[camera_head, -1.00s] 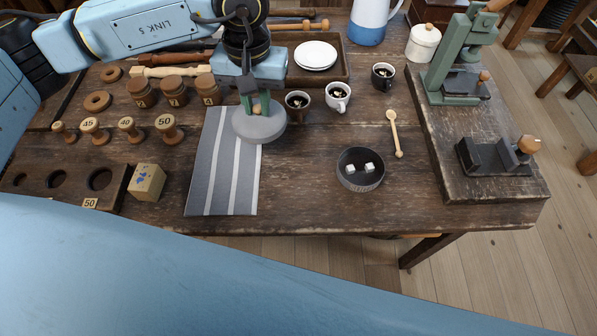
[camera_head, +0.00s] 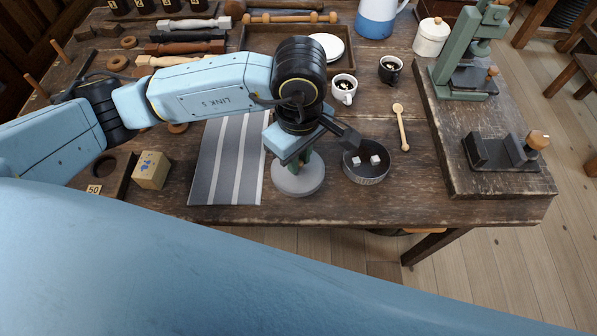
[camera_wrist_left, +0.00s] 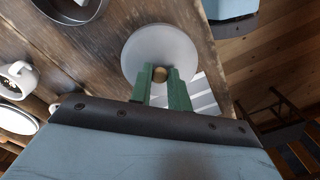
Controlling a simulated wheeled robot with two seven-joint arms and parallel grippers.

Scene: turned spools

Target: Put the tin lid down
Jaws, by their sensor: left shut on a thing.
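The tin lid (camera_head: 298,183) is a grey round disc with a small wooden knob. My left gripper (camera_head: 305,160) is shut on the knob from above, and the lid hangs level beneath it. The lid is over the table's front part, between the striped cloth and the open tin. Whether it touches the table I cannot tell. The dark round tin (camera_head: 366,174) holds two white cubes. My right gripper is out of view.
The grey striped cloth (camera_head: 227,165) lies left of the lid. A wooden spoon (camera_head: 401,128) and a white mug (camera_head: 344,88) lie beyond the tin. A wooden block (camera_head: 150,170) stands at left. The table's front edge is close to the lid. Bare table shows right of the tin.

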